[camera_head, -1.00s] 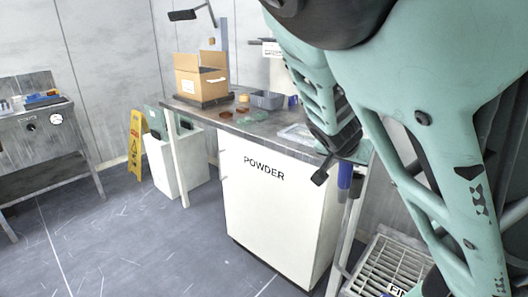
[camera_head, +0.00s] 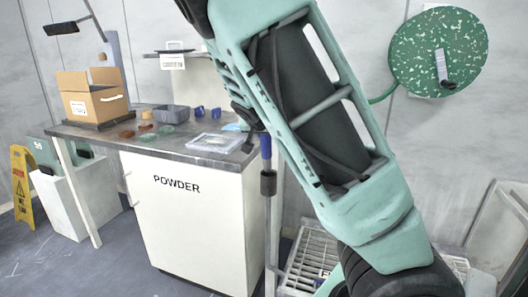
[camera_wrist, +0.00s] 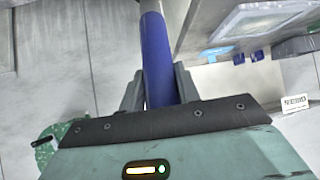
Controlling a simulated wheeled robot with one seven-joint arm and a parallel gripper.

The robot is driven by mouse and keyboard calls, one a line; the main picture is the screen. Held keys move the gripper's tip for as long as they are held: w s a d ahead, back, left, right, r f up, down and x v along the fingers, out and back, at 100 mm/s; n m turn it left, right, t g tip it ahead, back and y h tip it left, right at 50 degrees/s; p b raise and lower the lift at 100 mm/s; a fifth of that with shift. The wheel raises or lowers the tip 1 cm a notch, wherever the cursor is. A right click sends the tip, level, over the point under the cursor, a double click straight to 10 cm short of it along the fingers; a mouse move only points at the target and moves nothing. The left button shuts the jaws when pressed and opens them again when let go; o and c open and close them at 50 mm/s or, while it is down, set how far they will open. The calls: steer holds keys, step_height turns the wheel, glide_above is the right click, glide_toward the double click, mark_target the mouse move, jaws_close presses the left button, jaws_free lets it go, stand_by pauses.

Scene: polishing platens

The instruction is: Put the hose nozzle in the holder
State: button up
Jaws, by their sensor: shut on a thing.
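The hose nozzle, with a blue cylindrical grip (camera_wrist: 156,62) and a pale section beyond it, lies between my gripper's fingers (camera_wrist: 160,88) in the wrist view. My gripper is shut on it. In the head view the blue grip (camera_head: 265,146) shows upright beside the right front corner of the powder cabinet. My gripper (camera_head: 250,125) is there mostly hidden behind my arm. Below the blue grip a dark collar (camera_head: 268,182) sits on a thin grey upright; I cannot tell whether these belong to the nozzle or to a stand. I cannot identify the holder with certainty.
A worktop (camera_head: 97,134) on a white powder cabinet (camera_head: 190,215) carries a cardboard box (camera_head: 92,102), a grey bin (camera_head: 172,117) and a clear tray (camera_head: 213,142). A speckled green disc (camera_head: 415,62) hangs on the right wall. A grate (camera_head: 308,262) lies low right.

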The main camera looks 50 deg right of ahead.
mark_target(267, 148)
steer(key=f, duration=0.2)
steer(key=d+f+b, duration=0.1)
steer(key=f, duration=0.1)
steer(key=w+d+f, duration=0.1)
steer(key=f, duration=0.1)
steer(key=shift+w+d, duration=0.1)
steer(key=shift+d, duration=0.05)
steer(key=shift+w+d+r, duration=0.15)
steer(key=shift+r, duration=0.05)
steer(key=shift+w+d+r+g+y+p, duration=0.2)
steer(key=shift+d+g+y+p, duration=0.1)
steer(key=shift+y+p, duration=0.25)
steer(key=shift+w+d+r+g+y+p, duration=0.25)
steer(key=shift+d+y+p, duration=0.3)
steer(key=shift+p, duration=0.5)
steer(key=shift+w+d+f+g+y+p, duration=0.15)
steer(key=shift+d+f+p, duration=0.1)
steer(key=shift+f, duration=0.25)
steer(key=shift+w+d+f+g+y+p, duration=0.15)
steer(key=shift+w+f+p, duration=0.1)
steer(key=shift+f, duration=0.25)
steer(key=shift+w+d+f+g+y+p, duration=0.1)
steer(key=shift+d+f+p, duration=0.15)
steer(key=shift+f, duration=0.35)
